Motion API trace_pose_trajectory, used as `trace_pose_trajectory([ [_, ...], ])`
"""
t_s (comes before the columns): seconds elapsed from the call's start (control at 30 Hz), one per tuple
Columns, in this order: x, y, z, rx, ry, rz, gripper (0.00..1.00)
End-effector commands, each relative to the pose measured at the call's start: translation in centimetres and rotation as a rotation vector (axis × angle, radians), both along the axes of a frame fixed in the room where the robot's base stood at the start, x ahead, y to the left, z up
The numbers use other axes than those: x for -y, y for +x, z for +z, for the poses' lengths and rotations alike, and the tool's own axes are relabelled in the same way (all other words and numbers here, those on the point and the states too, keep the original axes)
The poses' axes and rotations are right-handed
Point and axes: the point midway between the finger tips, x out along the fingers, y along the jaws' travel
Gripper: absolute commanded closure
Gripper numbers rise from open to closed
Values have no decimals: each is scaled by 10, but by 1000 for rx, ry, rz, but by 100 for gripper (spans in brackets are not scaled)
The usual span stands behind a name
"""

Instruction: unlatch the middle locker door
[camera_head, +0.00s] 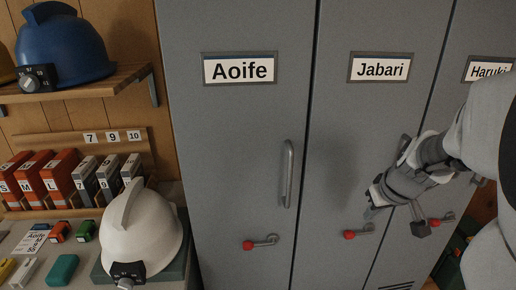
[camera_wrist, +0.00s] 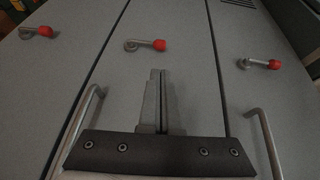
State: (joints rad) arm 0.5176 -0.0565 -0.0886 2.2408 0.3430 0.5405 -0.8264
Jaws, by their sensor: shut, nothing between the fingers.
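The middle locker door (camera_head: 345,130), labelled Jabari, is grey and looks shut. Its latch (camera_head: 350,234) is a short metal lever with a red knob, lying roughly level low on the door. In the wrist view, which looks turned upside down, the latch (camera_wrist: 160,45) is just beyond my fingertips. My gripper (camera_head: 369,212) is in front of this door, a little above the latch, and partly covers the door's bar handle (camera_head: 404,143). In the wrist view my gripper (camera_wrist: 159,72) has its fingers together and empty, apart from the lever in the picture; contact with the door is unclear.
The Aoife door (camera_head: 230,150), left, has a bar handle (camera_head: 287,172) and its own red-knobbed latch (camera_head: 249,245). The Haruki door, right, has another latch (camera_head: 449,217). Left stand a white helmet (camera_head: 150,232), boxes and a shelf with a blue helmet (camera_head: 63,48).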

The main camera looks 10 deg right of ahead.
Motion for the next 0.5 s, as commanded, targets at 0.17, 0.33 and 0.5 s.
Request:
trace_pose_trajectory([
  [0.17,0,0,-1,-1,1,0,100],
  [0.33,0,0,-1,-1,1,0,100],
  [0.5,1,5,-13,-4,4,-1,100],
])
